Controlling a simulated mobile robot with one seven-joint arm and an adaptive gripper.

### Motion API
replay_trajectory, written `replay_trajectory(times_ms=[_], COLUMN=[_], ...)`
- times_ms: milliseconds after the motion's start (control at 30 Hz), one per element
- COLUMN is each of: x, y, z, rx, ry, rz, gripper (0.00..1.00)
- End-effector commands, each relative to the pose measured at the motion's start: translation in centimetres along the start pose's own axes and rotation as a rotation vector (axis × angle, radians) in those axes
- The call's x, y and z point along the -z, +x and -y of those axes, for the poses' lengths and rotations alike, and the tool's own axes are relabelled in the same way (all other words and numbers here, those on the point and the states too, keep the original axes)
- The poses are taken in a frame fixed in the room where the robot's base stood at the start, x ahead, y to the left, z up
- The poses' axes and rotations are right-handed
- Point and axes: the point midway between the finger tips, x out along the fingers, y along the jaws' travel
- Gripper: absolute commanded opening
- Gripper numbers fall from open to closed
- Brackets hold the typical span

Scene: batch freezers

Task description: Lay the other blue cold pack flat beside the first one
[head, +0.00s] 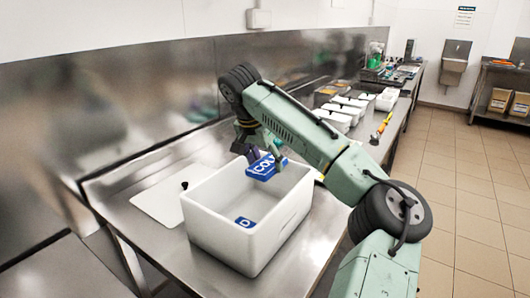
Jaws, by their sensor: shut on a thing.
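One blue cold pack (265,167) with white lettering is held by my gripper (262,152), over the far part of a white open box. It is tilted, and its lower edge is about level with the box rim. My gripper is shut on it, though my arm and the pack hide part of the fingers. Another blue cold pack (245,222) lies low inside the white box (225,245), and only a part of it shows past the near wall. The rest of the box floor is mostly hidden by that wall.
A white lid (160,204) with a dark knob lies on the steel counter (305,250), left of the box. Several white lidded tubs (335,118) stand farther along the counter. An orange-handled tool (380,127) lies near its right edge. A steel backsplash runs behind.

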Motion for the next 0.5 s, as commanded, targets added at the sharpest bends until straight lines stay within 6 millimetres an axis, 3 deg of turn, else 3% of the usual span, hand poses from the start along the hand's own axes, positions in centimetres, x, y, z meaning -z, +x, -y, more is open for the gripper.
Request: replay_trajectory(times_ms=[500], x=[-2.0], y=[4.9], z=[-0.1], rx=[-0.001], ry=[0.001], rz=[-0.001], gripper=[0.18])
